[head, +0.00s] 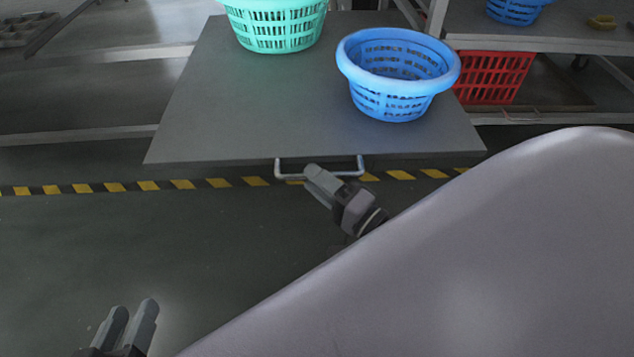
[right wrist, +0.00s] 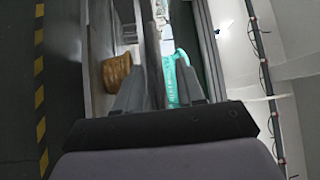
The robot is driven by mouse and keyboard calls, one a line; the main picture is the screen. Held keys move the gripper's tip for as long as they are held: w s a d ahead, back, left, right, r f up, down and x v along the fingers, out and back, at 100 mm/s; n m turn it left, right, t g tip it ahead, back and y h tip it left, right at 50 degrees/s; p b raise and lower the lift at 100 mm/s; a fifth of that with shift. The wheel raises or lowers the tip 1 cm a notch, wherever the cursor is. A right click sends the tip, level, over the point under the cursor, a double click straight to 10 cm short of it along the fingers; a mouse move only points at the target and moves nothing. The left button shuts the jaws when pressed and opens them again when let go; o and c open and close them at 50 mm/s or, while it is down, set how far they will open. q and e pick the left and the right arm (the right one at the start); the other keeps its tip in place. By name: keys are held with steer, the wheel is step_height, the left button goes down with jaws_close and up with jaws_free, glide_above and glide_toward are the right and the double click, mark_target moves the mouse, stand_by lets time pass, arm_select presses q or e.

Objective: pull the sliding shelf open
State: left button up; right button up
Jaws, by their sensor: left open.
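The sliding shelf (head: 255,120) is a flat grey board with a silver bar handle (head: 290,176) on its front edge. My right gripper (head: 316,178) is at the handle, its fingers overlapping the bar in the head view. In the right wrist view my right gripper (right wrist: 160,65) has its fingers apart, with the shelf (right wrist: 152,45) seen edge-on between them. Whether the fingers touch the handle is hidden. My left gripper (head: 135,312) is open and empty above the floor at the lower left.
A green basket (head: 275,30) and a blue basket (head: 392,85) stand on the shelf. A red basket (head: 490,78) is on the rack at right. A yellow-black floor stripe (head: 115,187) runs below the shelf front. The floor in front is clear.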

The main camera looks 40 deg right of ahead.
mark_target(322, 158)
steer(key=shift+w+a, duration=0.1)
steer(key=shift+w, duration=0.1)
steer(key=shift+r, duration=0.1)
jaws_close()
steer(key=w+d, duration=0.1)
steer(key=w, duration=0.1)
steer(key=w+d, duration=0.1)
steer(key=w, duration=0.1)
steer(key=w+d, duration=0.1)
steer(key=w, duration=0.1)
steer(key=shift+w+d+r, duration=0.1)
steer(key=shift+d+r, duration=0.05)
steer(key=shift+d, duration=0.25)
